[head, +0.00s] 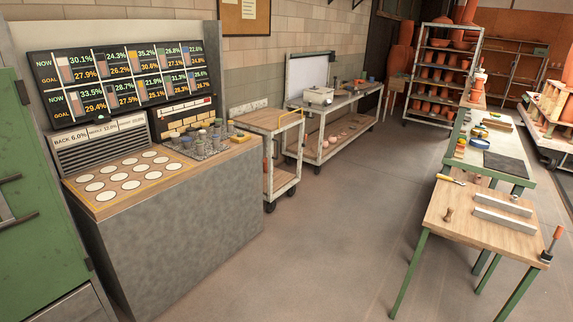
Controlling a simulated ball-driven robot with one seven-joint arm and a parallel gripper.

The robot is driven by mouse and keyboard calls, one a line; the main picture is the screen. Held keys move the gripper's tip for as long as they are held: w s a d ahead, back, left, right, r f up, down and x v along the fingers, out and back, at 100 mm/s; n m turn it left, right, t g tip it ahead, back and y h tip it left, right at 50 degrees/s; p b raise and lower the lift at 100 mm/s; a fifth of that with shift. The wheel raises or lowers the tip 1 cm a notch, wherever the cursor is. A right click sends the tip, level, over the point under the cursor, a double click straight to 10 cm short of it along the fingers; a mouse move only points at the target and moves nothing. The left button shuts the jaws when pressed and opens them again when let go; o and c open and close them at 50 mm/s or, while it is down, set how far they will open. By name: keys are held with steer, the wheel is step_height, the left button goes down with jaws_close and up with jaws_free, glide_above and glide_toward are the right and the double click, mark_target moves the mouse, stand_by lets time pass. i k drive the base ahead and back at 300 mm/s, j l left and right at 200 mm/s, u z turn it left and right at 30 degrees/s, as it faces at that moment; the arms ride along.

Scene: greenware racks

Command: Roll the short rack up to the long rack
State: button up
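An upright metal rack (441,67) stands at the far end of the aisle, its shelves filled with several terracotta pots. A second, wider rack (517,54) stands behind it to the right against the orange-brown back wall, with few things on it. A wheeled rack or cart (540,138) carrying pots is cut off by the right edge. I cannot tell which of these is the short rack and which the long rack. The far racks stand apart from me, across the floor. My gripper is not in view.
A counter (190,230) with display screens (125,80) stands close at left, beside a green cabinet (30,190). A small trolley (267,122) and a long workbench (345,102) line the wall. Tables (450,215) fill the right. The floor aisle (350,200) between is clear.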

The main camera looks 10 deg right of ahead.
mark_target(256, 116)
steer(key=z, duration=0.25)
steer(key=i, duration=3.05)
steer(key=i+j, duration=0.1)
steer(key=i, duration=2.95)
steer(key=l+z, duration=0.05)
steer(key=l, duration=0.05)
